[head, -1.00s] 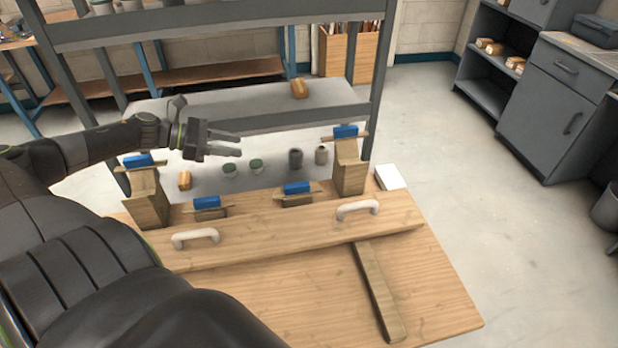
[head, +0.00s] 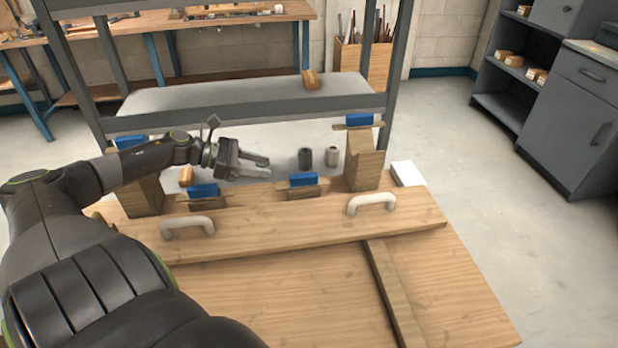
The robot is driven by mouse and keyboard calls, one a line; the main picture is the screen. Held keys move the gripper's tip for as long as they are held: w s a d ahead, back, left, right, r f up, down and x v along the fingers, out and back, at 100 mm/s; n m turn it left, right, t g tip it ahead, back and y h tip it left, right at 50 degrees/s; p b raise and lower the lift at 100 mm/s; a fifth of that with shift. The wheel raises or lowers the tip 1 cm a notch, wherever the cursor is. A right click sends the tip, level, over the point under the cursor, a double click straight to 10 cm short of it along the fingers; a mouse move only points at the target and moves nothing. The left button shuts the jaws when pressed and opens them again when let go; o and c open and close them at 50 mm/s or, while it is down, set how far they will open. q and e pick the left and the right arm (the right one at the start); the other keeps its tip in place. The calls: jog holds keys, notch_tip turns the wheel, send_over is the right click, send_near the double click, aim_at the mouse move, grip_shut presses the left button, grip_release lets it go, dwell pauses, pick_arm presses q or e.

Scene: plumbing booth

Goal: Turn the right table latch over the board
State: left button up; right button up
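A wooden board (head: 330,223) with two white handles lies on the wooden table (head: 455,270). Behind its rear edge are two low table latches with blue grips, a left one (head: 204,191) and a right one (head: 303,181). The right latch's wooden bar runs roughly along the board's rear edge; I cannot tell whether it overlaps the board. My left gripper (head: 269,167) is open and empty, with its fingers pointing right. It appears above and between the two low latches, apart from the right one. My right gripper is out of view.
Wooden posts with blue-topped latches stand at left (head: 140,190) and right (head: 366,163). A grey shelf rack (head: 240,118) with small fittings is behind the table. A wooden strip (head: 394,295) lies in front of the board. Open floor lies at right.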

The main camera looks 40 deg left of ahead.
aim_at(308, 175)
pick_arm(q)
jog(key=x, duration=1.3)
jog(key=shift+w+d+p, duration=0.2)
jog(key=shift+w+p, duration=0.1)
jog(key=shift+p, duration=0.1)
jog(key=shift+c, duration=0.4)
grip_shut()
